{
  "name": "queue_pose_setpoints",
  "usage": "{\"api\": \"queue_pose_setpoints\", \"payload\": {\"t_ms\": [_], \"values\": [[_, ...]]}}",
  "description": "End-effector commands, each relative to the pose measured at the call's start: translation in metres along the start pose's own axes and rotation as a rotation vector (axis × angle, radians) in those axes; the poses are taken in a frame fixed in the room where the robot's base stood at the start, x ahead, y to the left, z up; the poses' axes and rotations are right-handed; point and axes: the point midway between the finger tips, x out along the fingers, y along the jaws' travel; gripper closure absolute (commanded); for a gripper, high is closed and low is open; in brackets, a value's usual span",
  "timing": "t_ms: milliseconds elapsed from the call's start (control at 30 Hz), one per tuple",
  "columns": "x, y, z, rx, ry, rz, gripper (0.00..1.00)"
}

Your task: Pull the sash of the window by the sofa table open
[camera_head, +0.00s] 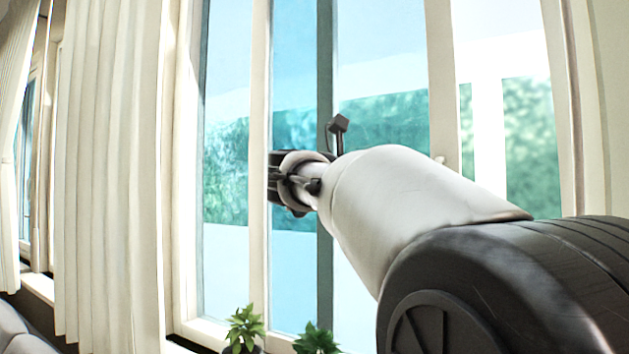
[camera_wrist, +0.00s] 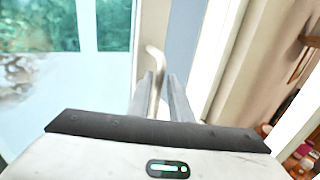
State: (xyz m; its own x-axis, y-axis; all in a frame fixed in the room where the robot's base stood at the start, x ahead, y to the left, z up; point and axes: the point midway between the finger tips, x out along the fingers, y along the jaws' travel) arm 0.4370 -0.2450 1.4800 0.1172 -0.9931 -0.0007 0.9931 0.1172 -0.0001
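The window by the plants has cream frames and large panes, and a cream upright sash member (camera_head: 258,120) stands left of centre in the head view. My gripper (camera_head: 272,180) is at this upright, at about mid height, and its fingertips are hard to make out there. In the wrist view a thin, curved cream handle (camera_wrist: 155,60) stands between the two grey fingers of my gripper (camera_wrist: 160,85). The fingers are close together around the handle and look shut on it. The handle's lower part is partly hidden by the fingers. How far the sash stands open is unclear.
A cream curtain (camera_head: 110,170) hangs left of the window. Two potted plants, one left (camera_head: 243,328) and one right (camera_head: 316,340), stand below the window. A dark upright (camera_head: 325,100) stands behind my arm. Small objects (camera_wrist: 300,160) show at the wrist view's lower right.

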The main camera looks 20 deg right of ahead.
Motion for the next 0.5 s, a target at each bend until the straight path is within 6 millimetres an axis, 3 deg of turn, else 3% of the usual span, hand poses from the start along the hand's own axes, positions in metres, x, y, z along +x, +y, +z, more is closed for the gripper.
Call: {"api": "queue_pose_setpoints", "payload": {"t_ms": [200, 500], "values": [[0.024, 0.0, 0.0, 0.0, -0.001, -0.001, 0.81], [0.027, 0.0, 0.0, 0.0, 0.0, 0.0, 0.81]]}}
